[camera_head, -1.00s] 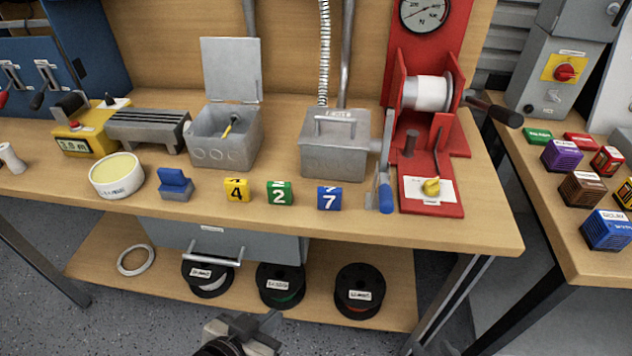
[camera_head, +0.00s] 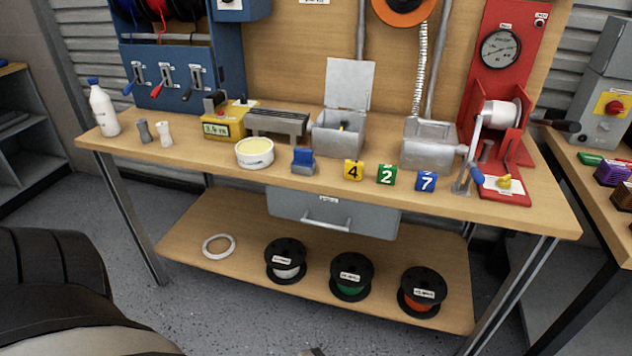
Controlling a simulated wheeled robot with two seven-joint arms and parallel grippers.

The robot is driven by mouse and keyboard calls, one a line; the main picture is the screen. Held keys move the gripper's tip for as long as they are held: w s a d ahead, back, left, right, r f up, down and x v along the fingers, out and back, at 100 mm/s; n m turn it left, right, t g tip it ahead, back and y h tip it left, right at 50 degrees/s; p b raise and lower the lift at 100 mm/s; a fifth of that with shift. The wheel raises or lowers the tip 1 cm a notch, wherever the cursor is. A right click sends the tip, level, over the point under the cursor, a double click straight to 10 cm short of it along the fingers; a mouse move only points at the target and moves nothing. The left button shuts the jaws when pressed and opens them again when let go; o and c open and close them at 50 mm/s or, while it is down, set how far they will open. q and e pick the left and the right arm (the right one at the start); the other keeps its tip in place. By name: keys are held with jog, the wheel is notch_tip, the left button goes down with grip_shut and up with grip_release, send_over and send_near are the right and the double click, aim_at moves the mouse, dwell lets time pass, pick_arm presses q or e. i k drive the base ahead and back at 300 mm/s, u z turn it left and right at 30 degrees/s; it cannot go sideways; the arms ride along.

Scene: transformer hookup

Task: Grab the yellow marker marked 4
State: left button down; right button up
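The yellow marker marked 4 (camera_head: 353,170) stands upright near the front edge of the wooden workbench (camera_head: 205,158). A green marker marked 2 (camera_head: 386,175) and a blue marker marked 7 (camera_head: 427,181) stand in a row to its right. A blue-and-grey block (camera_head: 303,161) stands to its left. Nothing touches or covers the yellow marker. Neither gripper can be made out now. A large dark rounded part of my own body fills the lower left, and a small grey sliver at the bottom edge is too little to identify.
A grey open-lidded box (camera_head: 337,138) stands behind the yellow marker. A round cream tub (camera_head: 255,153) is farther left. A red winch stand (camera_head: 510,150) with a crank is at the right. Spools lie on the lower shelf (camera_head: 225,215). Space in front of the bench is clear.

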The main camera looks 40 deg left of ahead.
aim_at(354, 169)
jog(key=z, duration=0.4)
jog(key=k, duration=0.1)
jog(key=u, duration=1.75)
